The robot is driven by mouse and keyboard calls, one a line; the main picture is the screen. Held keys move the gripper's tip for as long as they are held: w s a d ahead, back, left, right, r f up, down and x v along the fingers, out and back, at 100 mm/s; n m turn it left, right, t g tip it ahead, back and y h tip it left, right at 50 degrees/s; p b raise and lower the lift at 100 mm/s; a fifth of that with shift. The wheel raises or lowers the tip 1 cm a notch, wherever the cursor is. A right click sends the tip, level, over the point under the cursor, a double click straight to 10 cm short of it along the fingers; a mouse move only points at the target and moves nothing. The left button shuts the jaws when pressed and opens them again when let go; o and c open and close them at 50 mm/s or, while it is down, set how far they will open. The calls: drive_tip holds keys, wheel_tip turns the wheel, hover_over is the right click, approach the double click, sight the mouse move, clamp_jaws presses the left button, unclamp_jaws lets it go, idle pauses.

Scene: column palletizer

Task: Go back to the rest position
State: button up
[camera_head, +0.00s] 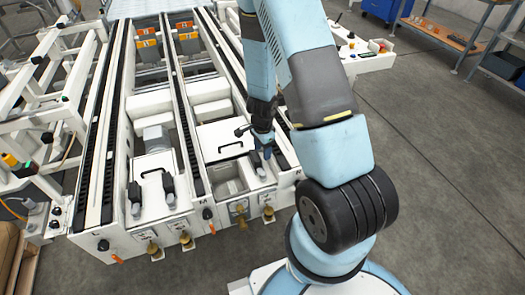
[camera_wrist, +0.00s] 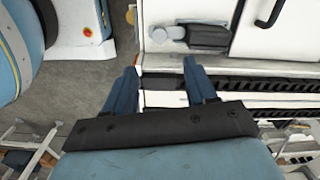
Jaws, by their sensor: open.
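My gripper (camera_wrist: 160,83) shows in the wrist view with its two blue fingers spread apart and nothing between them. In the head view my gripper (camera_head: 266,152) hangs low over the right front part of the white conveyor machine (camera_head: 225,139), near a dark grey cylinder fitting. Whether the fingers touch the machine cannot be told. My arm comes down from the top of the picture to it.
The machine has long black rails and brass fittings (camera_head: 240,212) along its front. A white frame (camera_head: 60,85) stands at the left. Shelves (camera_head: 450,35) and a blue bin (camera_head: 385,8) stand at the back right. Grey floor (camera_head: 440,170) at the right is clear.

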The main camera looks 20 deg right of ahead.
idle(0.3)
drive_tip(key=a+r+n+t+y, duration=0.3)
drive_tip(key=r+n, duration=0.5)
drive_tip(key=r, duration=2)
drive_tip(key=s+d+r+n+t+h, duration=0.2)
drive_tip(key=s+r+n, duration=0.5)
drive_tip(key=s+r, duration=1.2)
drive_tip(key=shift+s+r+n+t+h, duration=0.15)
drive_tip(key=shift+s+n+t+h, duration=0.15)
drive_tip(key=shift+s+h, duration=0.2)
